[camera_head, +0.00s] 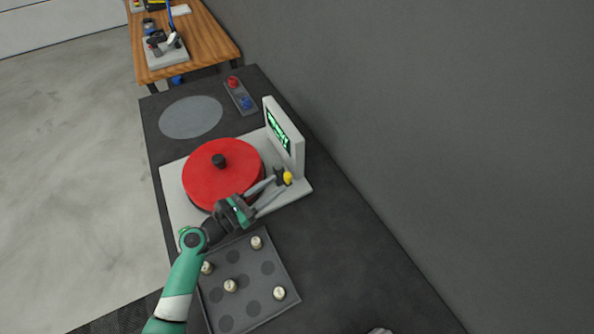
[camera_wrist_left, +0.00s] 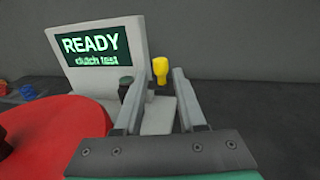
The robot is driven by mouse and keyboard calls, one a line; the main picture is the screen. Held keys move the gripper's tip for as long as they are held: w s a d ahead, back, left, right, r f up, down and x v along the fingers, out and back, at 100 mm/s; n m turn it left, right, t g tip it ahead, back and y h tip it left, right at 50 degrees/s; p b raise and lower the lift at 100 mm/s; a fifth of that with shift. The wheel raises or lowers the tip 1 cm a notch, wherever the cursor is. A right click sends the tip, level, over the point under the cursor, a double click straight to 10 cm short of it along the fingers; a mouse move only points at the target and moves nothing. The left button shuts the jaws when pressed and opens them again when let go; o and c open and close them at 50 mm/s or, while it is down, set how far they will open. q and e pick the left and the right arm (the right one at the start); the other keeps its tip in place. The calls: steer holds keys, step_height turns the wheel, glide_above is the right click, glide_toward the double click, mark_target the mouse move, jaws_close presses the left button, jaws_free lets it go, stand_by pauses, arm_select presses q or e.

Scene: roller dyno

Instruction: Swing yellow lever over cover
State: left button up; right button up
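The round red cover (camera_head: 222,172) with a black knob sits on the light grey base of the dyno; it also fills the lower left of the left wrist view (camera_wrist_left: 60,135). The yellow lever (camera_head: 287,177) stands at the base's right side, beside the cover and below the screen. In the left wrist view the yellow lever tip (camera_wrist_left: 160,70) shows upright between the two fingers. My left gripper (camera_head: 271,187) is open, its fingers spread around the lever with gaps visible.
The screen panel (camera_head: 285,138) reads READY in the left wrist view. A tray (camera_head: 262,292) with several small pale capped pieces lies in front. A control strip with red and blue buttons (camera_head: 240,96) and a grey disc (camera_head: 191,117) are behind.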

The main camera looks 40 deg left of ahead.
mark_target(283, 171)
arm_select(q)
steer(key=w+d+b, duration=0.1)
steer(key=w, duration=0.7)
steer(key=shift+w, duration=0.2)
jaws_close()
stand_by(0.9)
